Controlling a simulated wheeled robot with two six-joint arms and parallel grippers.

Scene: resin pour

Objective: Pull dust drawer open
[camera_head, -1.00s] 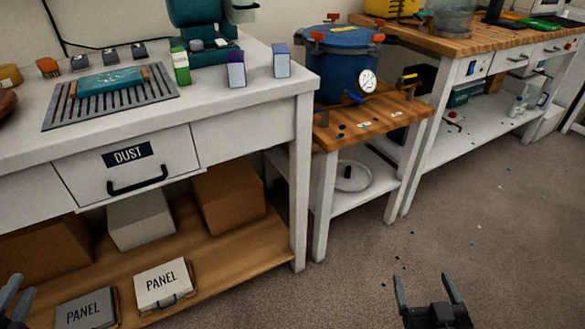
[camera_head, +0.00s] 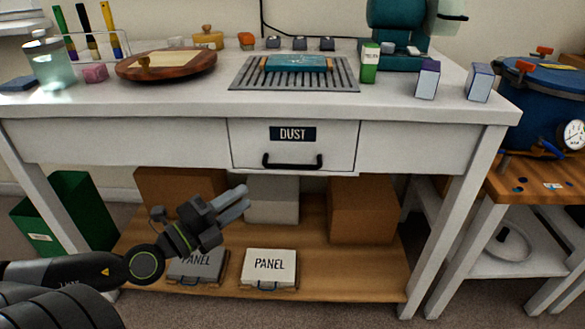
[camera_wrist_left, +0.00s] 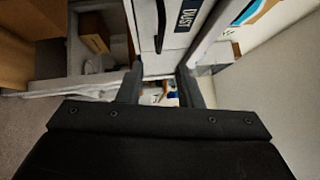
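The dust drawer (camera_head: 340,148) is in the white bench's front and looks shut. Its black DUST label (camera_head: 293,134) sits above a black bar handle (camera_head: 292,162). My left gripper (camera_head: 241,198) is open and empty, below and left of the handle, apart from it. In the left wrist view the left gripper's fingers (camera_wrist_left: 160,76) stand apart, and the drawer handle (camera_wrist_left: 160,28) shows beyond them, with the DUST label (camera_wrist_left: 187,16) beside it. My right gripper is in neither current view.
A slotted grille (camera_head: 345,79) lies above the drawer. A green bin (camera_head: 75,205) stands left. A blue pot (camera_head: 545,105) stands on the wooden table at right.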

